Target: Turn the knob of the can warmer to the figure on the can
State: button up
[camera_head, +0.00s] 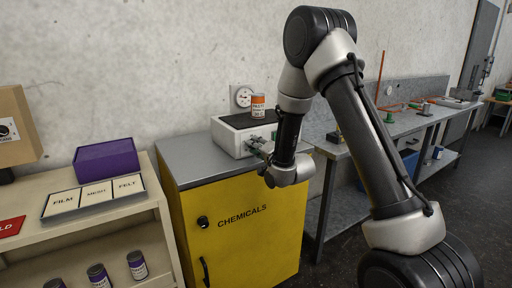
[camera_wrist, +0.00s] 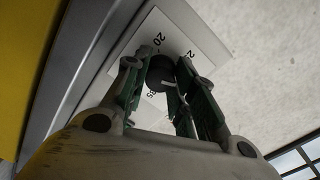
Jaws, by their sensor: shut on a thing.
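The can warmer (camera_head: 228,140) is a white box with a dark top on the yellow cabinet. A can (camera_head: 258,106) with an orange and white label stands upright on it; its print is too small to read. My gripper (camera_head: 254,145) is at the warmer's front. In the wrist view my gripper (camera_wrist: 168,92) has its two green-lined fingers shut around the dark round knob (camera_wrist: 160,70). A white pointer line shows on the knob. The white dial plate (camera_wrist: 180,38) shows the figure 20 and part of a 35; other figures are hidden or cut by the fingers.
The yellow cabinet (camera_head: 245,240) marked CHEMICALS has a grey top (camera_head: 185,165). A shelf (camera_head: 100,225) with a purple box (camera_head: 105,160) stands left. A grey workbench (camera_head: 400,140) stands right.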

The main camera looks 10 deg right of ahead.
jog(key=shift+m, duration=2.2)
jog(key=o, duration=1.1)
jog(key=shift+c, duration=0.2)
jog(key=v, duration=0.7)
jog(key=shift+d, duration=0.2)
jog(key=shift+s+f, duration=0.1)
jog(key=shift+s, duration=0.05)
